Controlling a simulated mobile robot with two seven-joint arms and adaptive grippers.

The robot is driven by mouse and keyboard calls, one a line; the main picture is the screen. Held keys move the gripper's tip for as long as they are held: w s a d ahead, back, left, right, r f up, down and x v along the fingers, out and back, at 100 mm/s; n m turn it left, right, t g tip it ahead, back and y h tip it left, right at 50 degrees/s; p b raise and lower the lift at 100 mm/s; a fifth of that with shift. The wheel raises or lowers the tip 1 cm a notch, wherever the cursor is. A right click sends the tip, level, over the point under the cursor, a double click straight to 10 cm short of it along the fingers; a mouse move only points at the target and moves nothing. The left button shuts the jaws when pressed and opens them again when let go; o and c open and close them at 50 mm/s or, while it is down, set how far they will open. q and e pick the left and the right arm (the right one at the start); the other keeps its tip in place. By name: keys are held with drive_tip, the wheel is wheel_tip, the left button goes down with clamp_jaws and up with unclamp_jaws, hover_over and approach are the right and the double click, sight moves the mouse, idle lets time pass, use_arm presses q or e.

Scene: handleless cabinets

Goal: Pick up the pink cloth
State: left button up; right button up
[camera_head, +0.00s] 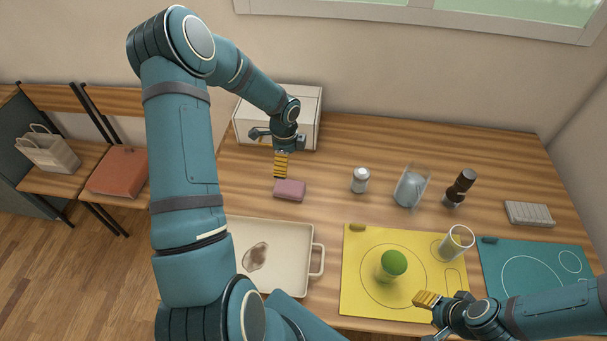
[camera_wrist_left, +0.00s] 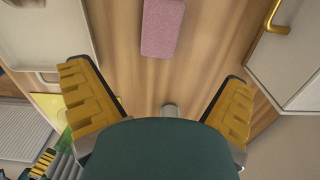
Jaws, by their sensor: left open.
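The pink cloth (camera_head: 289,190) is a small folded block lying flat on the wooden counter, left of the salt shaker. It also shows at the top middle of the left wrist view (camera_wrist_left: 162,28). My left gripper (camera_head: 272,155) is just behind and above the cloth in the head view. In the left wrist view its yellow fingers (camera_wrist_left: 156,85) are wide apart with nothing between them, and the cloth lies beyond them. My right gripper (camera_head: 428,302) is over the front edge of the yellow mat, and its opening is unclear.
A white box (camera_head: 306,127) stands behind the left gripper. A beige tray (camera_head: 295,239) lies in front of the cloth. A shaker (camera_head: 360,180), a glass jug (camera_head: 409,188) and a pepper mill (camera_head: 460,187) stand to the right. The yellow mat (camera_head: 357,300) holds a green-topped item.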

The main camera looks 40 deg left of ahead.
use_arm(q)
hover_over(289, 187)
wheel_tip(289, 187, down, 8)
drive_tip(key=shift+a+r+b, duration=0.1)
drive_tip(key=shift+b, duration=0.3)
drive_tip(key=shift+w+f, duration=0.1)
drive_tip(key=shift+f, duration=2.8)
drive_tip(key=c, duration=1.1)
